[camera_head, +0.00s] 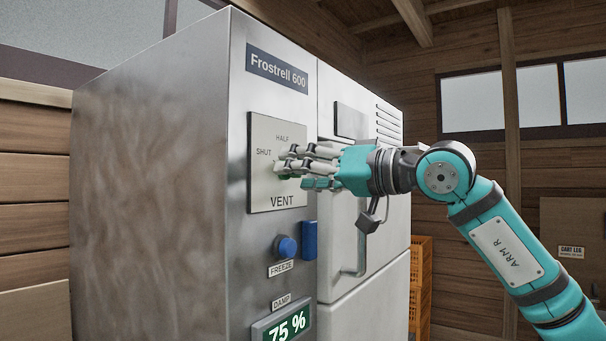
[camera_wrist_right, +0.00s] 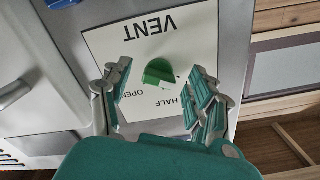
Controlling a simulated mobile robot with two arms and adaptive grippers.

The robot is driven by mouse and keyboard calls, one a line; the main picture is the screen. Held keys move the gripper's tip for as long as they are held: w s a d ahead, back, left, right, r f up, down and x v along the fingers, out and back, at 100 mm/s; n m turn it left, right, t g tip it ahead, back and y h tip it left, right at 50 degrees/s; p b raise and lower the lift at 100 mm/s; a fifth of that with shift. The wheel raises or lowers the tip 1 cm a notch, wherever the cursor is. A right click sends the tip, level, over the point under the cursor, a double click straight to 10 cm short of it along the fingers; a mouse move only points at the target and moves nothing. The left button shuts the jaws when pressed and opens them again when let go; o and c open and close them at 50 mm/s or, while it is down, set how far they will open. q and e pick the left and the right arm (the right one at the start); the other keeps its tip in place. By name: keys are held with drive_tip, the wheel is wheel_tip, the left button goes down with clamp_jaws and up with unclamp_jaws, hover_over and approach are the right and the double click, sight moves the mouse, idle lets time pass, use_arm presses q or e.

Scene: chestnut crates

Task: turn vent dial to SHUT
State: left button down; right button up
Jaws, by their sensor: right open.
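The vent dial (camera_wrist_right: 158,71) is a green round knob on a pale plate (camera_head: 262,185) marked VENT, on the front of a steel cabinet. In the head view, SHUT is at the plate's left and HALF at its top; the fingers hide most of the dial. My right gripper (camera_head: 292,168) is at the plate, its fingers pointing at the dial. In the right wrist view, the open fingers of this gripper (camera_wrist_right: 160,80) stand on either side of the dial, with gaps visible. OPEN and HALF are readable there, upside down. I cannot tell which label the dial points to. My left gripper is not in view.
Below the plate are a blue FREEZE knob (camera_head: 286,247), a blue block (camera_head: 309,240) and a DAMP display (camera_head: 283,328) reading 75 %. A door handle (camera_head: 361,245) and a hanging padlock-like tag (camera_head: 371,216) are right of them. Orange crates (camera_head: 420,285) stand behind the cabinet.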

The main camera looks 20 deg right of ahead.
drive_tip(key=v, duration=1.2)
